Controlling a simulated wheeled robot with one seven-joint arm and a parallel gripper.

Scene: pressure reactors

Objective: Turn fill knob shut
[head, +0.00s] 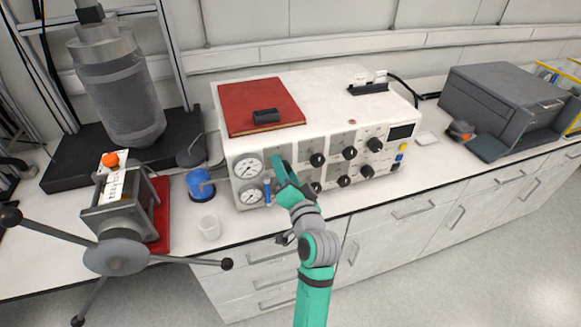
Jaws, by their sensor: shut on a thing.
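A white pressure control unit (325,110) stands on the bench with gauges and black knobs on its front panel. My green and grey gripper (281,171) reaches up to the left part of this panel, just right of the gauges. It is shut on a knob there, and the gripper itself hides that knob. The labels are too small to read, so I cannot tell its turn position. Other black knobs show to the right, among them an upper knob (317,159) and a lower knob (343,181).
An upper gauge (248,167) and a blue lever (267,192) are close left of my gripper. A red book (255,100) lies on the unit. A white cup (209,227), a blue container (200,184) and a vise-like device (115,255) stand left. The bench front before the unit is clear.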

